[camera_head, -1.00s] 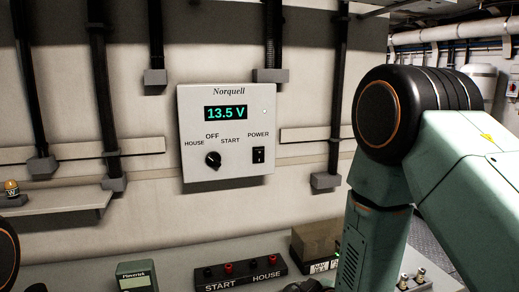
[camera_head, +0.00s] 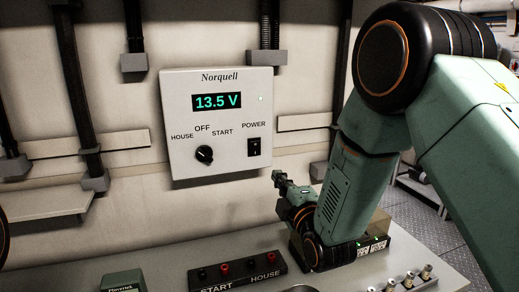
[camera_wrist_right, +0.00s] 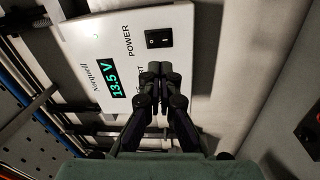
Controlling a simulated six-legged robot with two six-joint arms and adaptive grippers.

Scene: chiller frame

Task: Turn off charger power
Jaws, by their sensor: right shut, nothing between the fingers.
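The white Norquell charger (camera_head: 217,165) is mounted on the wall in the head view, its green display reading 13.5 V. Its black POWER rocker switch (camera_head: 254,147) is at the lower right of the panel, and a black rotary knob (camera_head: 204,154) is at the lower left. My right gripper (camera_head: 278,178) is shut and empty, below and right of the charger, apart from it. In the right wrist view the shut fingertips (camera_wrist_right: 160,68) show in front of the panel, just below the rocker switch (camera_wrist_right: 158,38) in the picture. My left gripper is not in view.
A black terminal block (camera_head: 237,271) marked START and HOUSE lies on the bench (camera_head: 150,262) below the charger. A green meter (camera_head: 122,282) stands at the front left. Several terminal posts (camera_head: 407,283) are at the front right. The space before the panel is free.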

